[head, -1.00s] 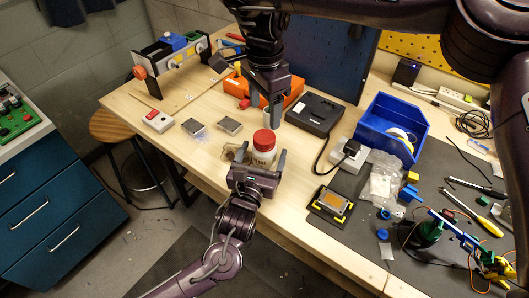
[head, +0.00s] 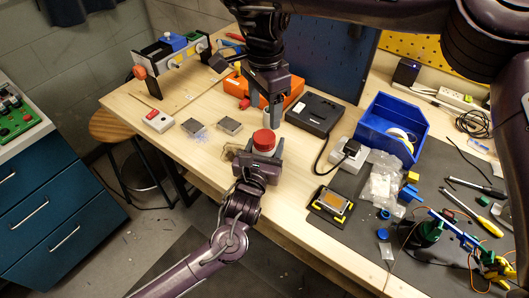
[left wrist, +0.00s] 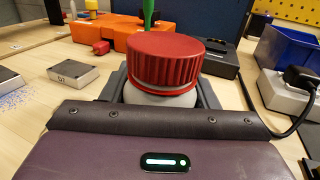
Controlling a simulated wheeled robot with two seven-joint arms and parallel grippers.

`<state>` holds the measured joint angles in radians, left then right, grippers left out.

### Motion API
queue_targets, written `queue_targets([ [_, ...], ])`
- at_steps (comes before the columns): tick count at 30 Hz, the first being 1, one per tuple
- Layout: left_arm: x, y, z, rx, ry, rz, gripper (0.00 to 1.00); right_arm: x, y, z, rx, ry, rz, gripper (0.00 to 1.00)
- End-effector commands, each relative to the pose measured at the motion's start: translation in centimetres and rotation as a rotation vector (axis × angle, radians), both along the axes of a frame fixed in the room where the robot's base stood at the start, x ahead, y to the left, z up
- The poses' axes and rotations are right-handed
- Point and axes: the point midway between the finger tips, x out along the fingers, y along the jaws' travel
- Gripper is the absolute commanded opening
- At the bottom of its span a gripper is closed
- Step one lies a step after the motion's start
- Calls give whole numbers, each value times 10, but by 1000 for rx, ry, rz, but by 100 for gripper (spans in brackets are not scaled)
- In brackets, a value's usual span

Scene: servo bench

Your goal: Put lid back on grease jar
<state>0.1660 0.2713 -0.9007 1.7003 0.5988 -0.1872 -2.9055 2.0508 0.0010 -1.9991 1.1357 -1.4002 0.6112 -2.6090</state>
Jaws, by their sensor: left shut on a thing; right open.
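The grease jar (left wrist: 160,98) is a pale, squat jar standing upright on the wooden bench. The ribbed red lid (head: 264,139) sits on top of it, and it also shows large in the left wrist view (left wrist: 166,60). A thin pale gap and a red ring show under the lid's edge; I cannot tell if it is screwed tight. My left gripper (head: 262,158) is shut on the jar, a finger on each side below the lid. In the head view it hides most of the jar's body. My right gripper (head: 271,118) is open, pointing down behind the lid, apart from it.
An orange case (head: 292,88) and a black flat box (head: 315,114) lie behind. A blue bin (head: 392,125) stands to the right, beside a power strip (head: 346,152) with a cable. Small grey blocks (head: 230,126) lie left. A framed part (head: 331,203) lies on the dark mat.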

Motion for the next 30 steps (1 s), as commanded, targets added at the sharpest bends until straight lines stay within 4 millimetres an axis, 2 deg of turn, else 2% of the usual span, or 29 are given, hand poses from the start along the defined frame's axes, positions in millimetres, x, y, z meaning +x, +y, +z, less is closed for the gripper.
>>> queue_targets([
  [1, 0, 0, 0, 0, 0, 0, 29, 0, 0, 0, 0, 0, 0, 65],
  [8, 0, 0, 0, 0, 0, 0, 0, 0, 1, 0, 0, -5, 1, 65],
  [13, 0, 0, 0, 0, 1, 0, 0, 2, 6, 1, 4, -21, 6, 65],
  [30, 0, 0, 0, 0, 0, 0, 0, 0, 0, 0, -1, 1, 0, 65],
])
